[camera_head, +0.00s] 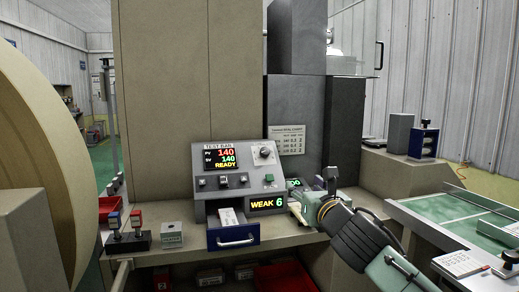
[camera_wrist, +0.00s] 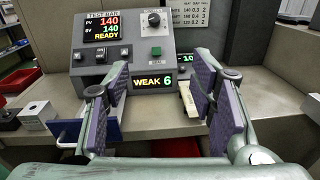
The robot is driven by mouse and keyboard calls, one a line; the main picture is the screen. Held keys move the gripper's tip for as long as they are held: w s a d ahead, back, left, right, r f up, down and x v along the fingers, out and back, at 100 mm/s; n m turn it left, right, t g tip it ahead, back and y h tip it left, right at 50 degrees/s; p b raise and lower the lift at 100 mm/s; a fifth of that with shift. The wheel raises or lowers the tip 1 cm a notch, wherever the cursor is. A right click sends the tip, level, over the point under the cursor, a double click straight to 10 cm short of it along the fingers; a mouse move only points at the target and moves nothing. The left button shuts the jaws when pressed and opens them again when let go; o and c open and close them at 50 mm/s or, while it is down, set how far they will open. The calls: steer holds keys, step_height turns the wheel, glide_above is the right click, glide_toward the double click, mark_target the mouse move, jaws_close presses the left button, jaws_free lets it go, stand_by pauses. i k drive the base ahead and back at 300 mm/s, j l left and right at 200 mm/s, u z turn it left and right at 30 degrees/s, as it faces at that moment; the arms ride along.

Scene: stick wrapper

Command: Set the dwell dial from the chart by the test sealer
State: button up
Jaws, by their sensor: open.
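The test sealer (camera_head: 240,170) is a grey console on a beige bench. Its upper display (camera_head: 221,157) reads PV 140, SV 140, READY, and its lower display (camera_head: 267,203) reads WEAK 6. The dwell dial (camera_head: 265,152), a round black knob on a pale plate, is at its upper right and also shows in the wrist view (camera_wrist: 154,18). The chart (camera_head: 286,140) is a pale sheet on the dark panel to the right; its small figures are hard to read. My gripper (camera_wrist: 165,100) is open and empty, in front of the console and below the dial, touching nothing I can see.
A drawer (camera_head: 233,236) stands open below the console with pale pieces inside. Stamps (camera_head: 126,238) and a small grey box (camera_head: 172,235) stand left of it. A green-topped table (camera_head: 470,232) is at the right. A large round beige form (camera_head: 40,130) fills the left edge.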

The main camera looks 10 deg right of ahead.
mark_target(264, 151)
steer(key=i, duration=0.85)
